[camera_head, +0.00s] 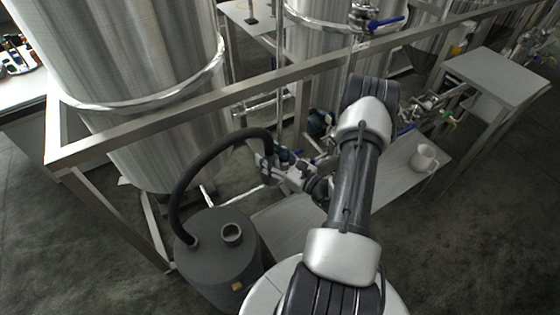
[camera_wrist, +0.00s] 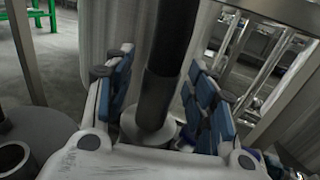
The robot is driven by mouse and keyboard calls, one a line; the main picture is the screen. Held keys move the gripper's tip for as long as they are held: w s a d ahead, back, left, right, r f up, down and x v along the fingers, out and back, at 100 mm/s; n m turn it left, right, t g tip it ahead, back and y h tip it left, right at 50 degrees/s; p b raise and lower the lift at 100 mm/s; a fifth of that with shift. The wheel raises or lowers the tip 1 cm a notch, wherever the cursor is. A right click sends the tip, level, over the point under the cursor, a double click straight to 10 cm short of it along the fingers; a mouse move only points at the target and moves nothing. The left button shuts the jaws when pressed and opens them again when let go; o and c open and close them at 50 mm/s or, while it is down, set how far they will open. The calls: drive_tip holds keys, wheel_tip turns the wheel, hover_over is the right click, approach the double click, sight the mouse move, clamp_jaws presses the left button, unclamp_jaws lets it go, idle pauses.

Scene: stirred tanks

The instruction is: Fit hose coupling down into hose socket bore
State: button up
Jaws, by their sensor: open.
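A dark hose (camera_head: 210,153) rises from the left of a dark grey drum's top and arches over to my gripper (camera_head: 280,165). In the wrist view my gripper (camera_wrist: 160,75) is open, with blue-padded fingers on both sides of the hose (camera_wrist: 168,50). The hose runs down between the fingers to a grey round collar (camera_wrist: 150,130), which looks like the hose coupling; its lower end is hidden by my gripper's body. A short open ring on the drum, apparently the hose socket (camera_head: 232,234), also shows in the wrist view (camera_wrist: 12,158). The bore looks empty.
The grey drum (camera_head: 225,275) stands on the floor in front of a large steel tank (camera_head: 130,60). A metal frame rail (camera_head: 200,105) crosses behind my gripper. A white mug (camera_head: 424,158) stands on a low bench (camera_head: 400,180) to the right, beyond my arm.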

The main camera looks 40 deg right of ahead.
drive_tip(key=s, duration=1.1)
drive_tip(key=shift+s+d, duration=0.2)
drive_tip(key=shift+d, duration=0.25)
